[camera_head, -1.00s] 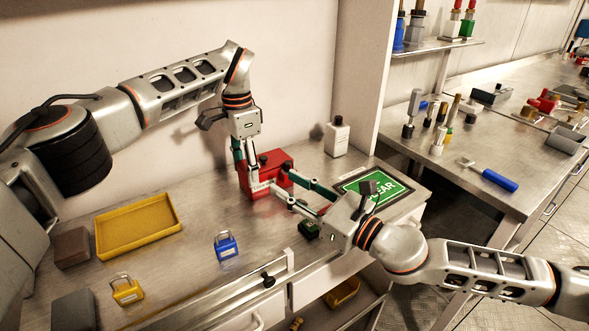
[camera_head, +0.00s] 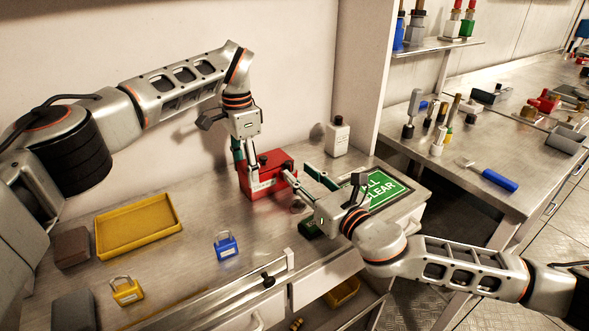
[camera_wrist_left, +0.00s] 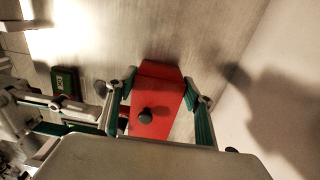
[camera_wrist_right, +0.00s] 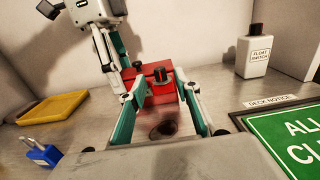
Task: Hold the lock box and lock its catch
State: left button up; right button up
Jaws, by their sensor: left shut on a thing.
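The red lock box (camera_head: 279,181) stands on the steel bench near the back wall, with a black knob on top, seen in the left wrist view (camera_wrist_left: 146,116). My left gripper (camera_head: 246,169) is shut on the box, one finger on each side in the left wrist view. My right gripper (camera_head: 301,174) is open at the box's right end. In the right wrist view its fingers (camera_wrist_right: 160,92) are spread, with part of the red box (camera_wrist_right: 160,96) showing beyond and between them. Whether these fingers touch the box is unclear. The catch cannot be made out clearly.
A green sign (camera_head: 384,190) lies to the right, with a white bottle (camera_head: 337,138) behind. A blue padlock (camera_head: 226,246), yellow padlock (camera_head: 126,291) and yellow tray (camera_head: 138,227) lie to the left.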

aim_at(289, 167)
jog(key=shift+x, duration=1.65)
grip_shut()
jog(key=shift+a, duration=0.1)
jog(key=shift+s+a+m+t+h, duration=0.1)
jog(key=shift+a+m+t+h, duration=0.1)
jog(key=shift+m+t+h, duration=0.4)
jog(key=shift+s+a+m+t+h, duration=0.1)
jog(key=shift+a+m+t+h, duration=0.1)
jog(key=shift+m+h, duration=0.65)
jog(key=shift+m+t+h, duration=0.4)
jog(key=shift+m+h, duration=0.45)
jog(key=shift+h, duration=1)
grip_release()
